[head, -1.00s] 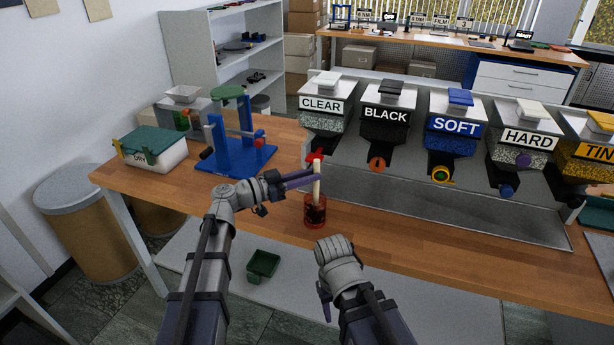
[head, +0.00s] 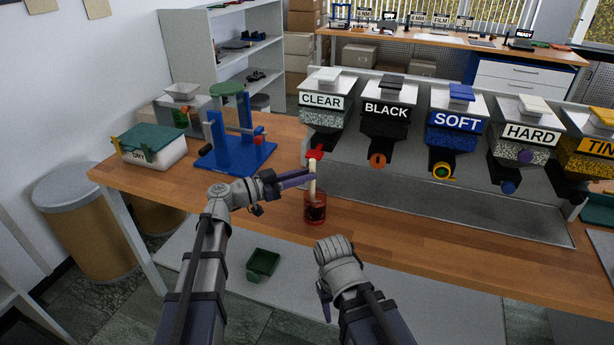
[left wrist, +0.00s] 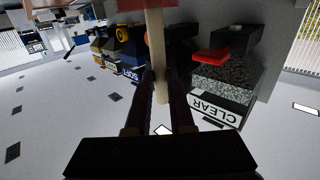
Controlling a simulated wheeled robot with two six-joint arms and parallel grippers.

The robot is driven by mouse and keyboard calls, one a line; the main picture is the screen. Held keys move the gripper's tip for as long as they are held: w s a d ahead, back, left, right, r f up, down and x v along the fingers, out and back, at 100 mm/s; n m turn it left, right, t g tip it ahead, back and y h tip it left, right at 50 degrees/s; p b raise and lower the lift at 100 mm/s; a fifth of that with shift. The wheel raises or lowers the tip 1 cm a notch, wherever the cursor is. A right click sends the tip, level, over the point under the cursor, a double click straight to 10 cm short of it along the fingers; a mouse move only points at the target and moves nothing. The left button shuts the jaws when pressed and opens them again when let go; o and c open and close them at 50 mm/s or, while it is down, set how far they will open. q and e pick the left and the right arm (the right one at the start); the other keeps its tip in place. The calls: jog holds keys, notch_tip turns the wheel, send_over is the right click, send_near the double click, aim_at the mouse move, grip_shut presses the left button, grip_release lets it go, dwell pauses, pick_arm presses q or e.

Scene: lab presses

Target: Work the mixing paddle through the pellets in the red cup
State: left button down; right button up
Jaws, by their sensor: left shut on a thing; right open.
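The red cup (head: 315,213) is see-through and stands upright on the wooden bench near its front edge. Dark pellets show inside it. The mixing paddle (head: 312,188) is a pale stick standing nearly upright, its lower end inside the cup. My left gripper (head: 311,177) is shut on the paddle's shaft above the cup rim. In the left wrist view the paddle (left wrist: 156,45) runs between the two dark fingers (left wrist: 158,80). The paddle's lower end is hard to make out among the pellets. My right gripper (head: 325,303) is open and empty, low in front of the bench.
Labelled hoppers, including CLEAR (head: 320,102) and BLACK (head: 386,111), stand behind a grey tray (head: 450,205). A blue press (head: 235,155) and a white box with a green lid (head: 150,150) stand left. The bench (head: 270,200) is clear around the cup.

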aim_at(310, 167)
pick_arm(q)
jog(key=shift+r, duration=0.2)
jog(key=r+p, duration=0.2)
jog(key=d+r+p, duration=0.1)
jog(key=shift+w, duration=0.25)
jog(key=shift+f, duration=0.1)
jog(key=f+b, duration=0.1)
jog(key=s+f+b, duration=0.1)
jog(key=f+b, duration=0.1)
jog(key=shift+s+a, duration=0.2)
jog(key=shift+s, duration=0.1)
jog(key=r+p, duration=0.2)
jog(key=d+r+p, duration=0.1)
jog(key=shift+w+r, duration=0.1)
jog(key=shift+w, duration=0.2)
